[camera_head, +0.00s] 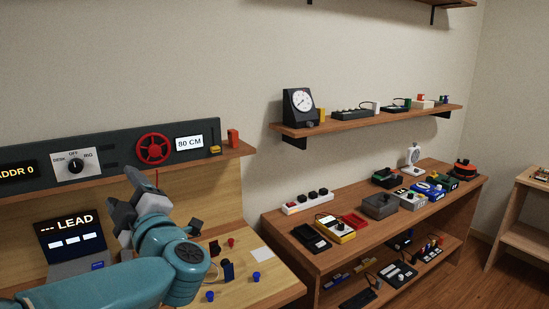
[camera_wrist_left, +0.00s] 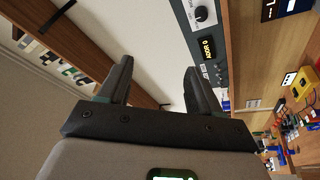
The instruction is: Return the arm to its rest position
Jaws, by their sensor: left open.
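My left arm (camera_head: 165,262) is teal and comes in from the lower left in the head view. Its grey gripper (camera_head: 130,193) is raised in front of the cockpit panel and tilted upward. In the left wrist view the gripper's two dark fingers (camera_wrist_left: 158,75) stand wide apart with nothing between them. The view there is turned on its side, with wall and a shelf edge beyond the fingers. My right gripper is in neither view.
The dark panel (camera_head: 112,150) with a red handwheel (camera_head: 153,148) and dial (camera_head: 75,165) lies behind the gripper. A desk (camera_head: 275,292) with small blue knobs is below right. A bench (camera_head: 290,222) and wall shelf (camera_head: 290,130) hold several devices. Open air lies above the panel.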

